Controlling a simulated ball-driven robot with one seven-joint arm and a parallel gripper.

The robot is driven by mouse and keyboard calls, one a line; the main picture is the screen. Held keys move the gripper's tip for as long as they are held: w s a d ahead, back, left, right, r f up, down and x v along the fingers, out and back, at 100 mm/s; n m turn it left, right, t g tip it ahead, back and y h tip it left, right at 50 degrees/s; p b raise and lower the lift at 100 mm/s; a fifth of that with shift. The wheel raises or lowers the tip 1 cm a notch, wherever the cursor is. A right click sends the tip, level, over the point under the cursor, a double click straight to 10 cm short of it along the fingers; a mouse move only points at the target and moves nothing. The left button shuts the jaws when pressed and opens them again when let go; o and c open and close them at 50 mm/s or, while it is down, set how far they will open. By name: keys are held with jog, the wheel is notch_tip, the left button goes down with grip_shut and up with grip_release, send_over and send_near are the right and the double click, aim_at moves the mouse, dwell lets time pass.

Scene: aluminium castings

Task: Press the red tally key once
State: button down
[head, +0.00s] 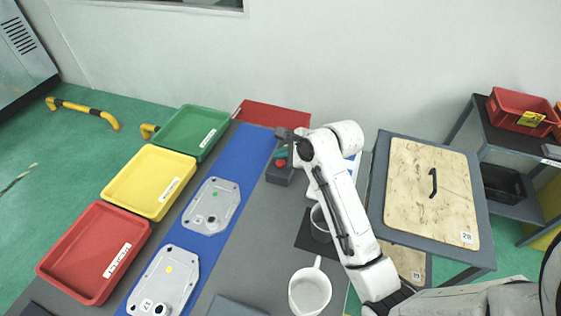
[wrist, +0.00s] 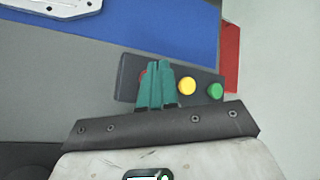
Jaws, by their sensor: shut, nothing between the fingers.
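The key box (head: 279,175) is a dark grey block on the bench beside the blue strip. In the wrist view the red tally key (wrist: 143,74) is mostly hidden behind my fingers. A yellow key (wrist: 187,86) and a green key (wrist: 215,91) stand in a row to its right on the box (wrist: 127,77). The red key also shows in the head view (head: 281,163), just below my fingertips. My gripper (wrist: 157,65) is shut and empty, with teal fingers over the red key's end of the box. I cannot tell whether the fingertips touch the key.
Red (head: 72,287), yellow (head: 116,198) and green (head: 181,127) trays line the left. Two castings (head: 209,221) (head: 180,262) lie on the blue strip. A white mug (head: 309,291) and a grey cup (head: 321,230) stand near my arm. A wooden lid (head: 425,210) lies at right.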

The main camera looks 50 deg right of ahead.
aim_at(283, 164)
jog(key=shift+f, duration=0.1)
jog(key=shift+f, duration=0.25)
jog(key=shift+f, duration=0.5)
dwell(0.7)
jog(key=shift+r+p, duration=0.1)
jog(key=shift+p, duration=0.25)
jog(key=shift+r+p, duration=0.85)
jog(key=shift+p, duration=0.35)
notch_tip(283, 164, up, 3)
jog(key=p, duration=0.3)
jog(key=shift+r, duration=1)
